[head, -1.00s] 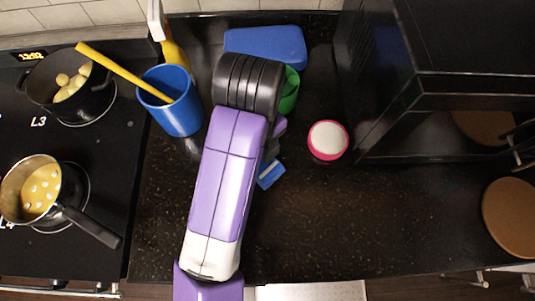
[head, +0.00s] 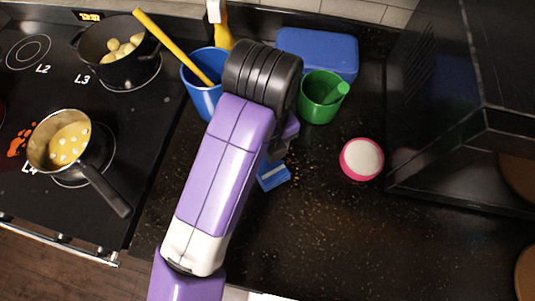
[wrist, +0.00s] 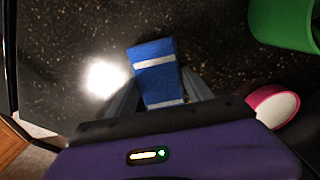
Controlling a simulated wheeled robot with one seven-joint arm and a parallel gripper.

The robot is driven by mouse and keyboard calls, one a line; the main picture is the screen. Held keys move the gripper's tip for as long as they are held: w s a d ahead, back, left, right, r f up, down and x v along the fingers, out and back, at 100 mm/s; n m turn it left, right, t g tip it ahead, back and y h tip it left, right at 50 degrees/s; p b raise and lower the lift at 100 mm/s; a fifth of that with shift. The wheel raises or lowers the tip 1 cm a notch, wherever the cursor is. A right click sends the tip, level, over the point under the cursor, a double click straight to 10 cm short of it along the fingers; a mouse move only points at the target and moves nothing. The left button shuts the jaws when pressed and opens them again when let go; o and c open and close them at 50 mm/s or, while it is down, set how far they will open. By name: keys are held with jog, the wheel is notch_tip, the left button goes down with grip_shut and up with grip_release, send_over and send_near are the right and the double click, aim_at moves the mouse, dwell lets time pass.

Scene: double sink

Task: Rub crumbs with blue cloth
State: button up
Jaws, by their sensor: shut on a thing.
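The blue cloth (head: 273,176) with a white stripe is at the counter, below the green cup in the head view. It also shows in the wrist view (wrist: 155,72), between my fingers. My gripper (wrist: 160,92) is shut on it. In the head view my arm hides most of the gripper. Small pale brown crumbs (head: 296,172) lie scattered on the dark counter just right of the cloth. I cannot tell whether the cloth's underside touches the counter.
A green cup (head: 322,98), a pink-rimmed bowl (head: 361,159) and a blue box (head: 318,52) stand nearby. A blue cup (head: 203,99) is left of my arm. The stove (head: 35,90) holds two pots. The counter's front right (head: 380,240) is clear.

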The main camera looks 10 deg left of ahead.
aim_at(320, 175)
jog(key=shift+d+p, duration=0.8)
jog(key=shift+d, duration=3.4)
jog(key=shift+d+f, duration=0.1)
jog(key=shift+d, duration=1.8)
jog(key=shift+r+p, duration=2.5)
jog(key=shift+r, duration=0.55)
notch_tip(320, 175, up, 3)
jog(key=shift+p, duration=1)
jog(key=shift+a, duration=0.1)
